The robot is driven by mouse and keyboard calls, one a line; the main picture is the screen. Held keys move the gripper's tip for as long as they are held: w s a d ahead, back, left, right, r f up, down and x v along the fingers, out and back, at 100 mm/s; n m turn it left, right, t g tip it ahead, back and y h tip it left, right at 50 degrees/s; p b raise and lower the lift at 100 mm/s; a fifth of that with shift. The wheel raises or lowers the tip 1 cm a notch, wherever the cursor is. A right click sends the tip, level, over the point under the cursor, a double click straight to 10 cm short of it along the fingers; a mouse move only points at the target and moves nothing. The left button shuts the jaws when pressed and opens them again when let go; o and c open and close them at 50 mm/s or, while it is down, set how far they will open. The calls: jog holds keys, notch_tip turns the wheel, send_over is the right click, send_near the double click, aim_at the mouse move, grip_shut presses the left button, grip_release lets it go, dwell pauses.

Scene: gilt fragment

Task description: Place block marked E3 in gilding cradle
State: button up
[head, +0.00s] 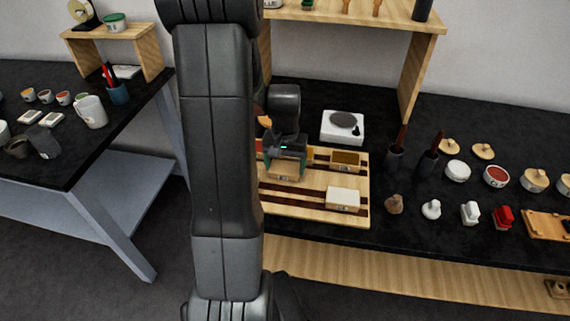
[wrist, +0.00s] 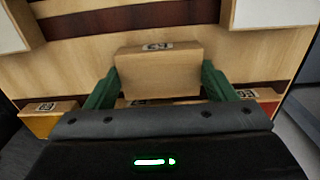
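A plain wooden block (wrist: 158,76) with a small dark-and-white label sits between the green fingers of my gripper (wrist: 160,82). The fingers touch both its ends. The label appears turned, and I cannot read it surely as E3. In the head view my gripper (head: 286,155) is over the wooden board with dark strips (head: 300,208), with the block (head: 285,170) below it. I cannot tell whether the block is clear of the board. I cannot single out the gilding cradle; my arm hides the board's left part.
A labelled yellow block (wrist: 48,118) and a red one (wrist: 268,108) flank my fingers. A white scale (head: 342,128) stands behind; cups, jars and stamps fill the right side.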

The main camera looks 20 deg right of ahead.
jog(key=o, duration=0.4)
jog(key=shift+o, duration=0.2)
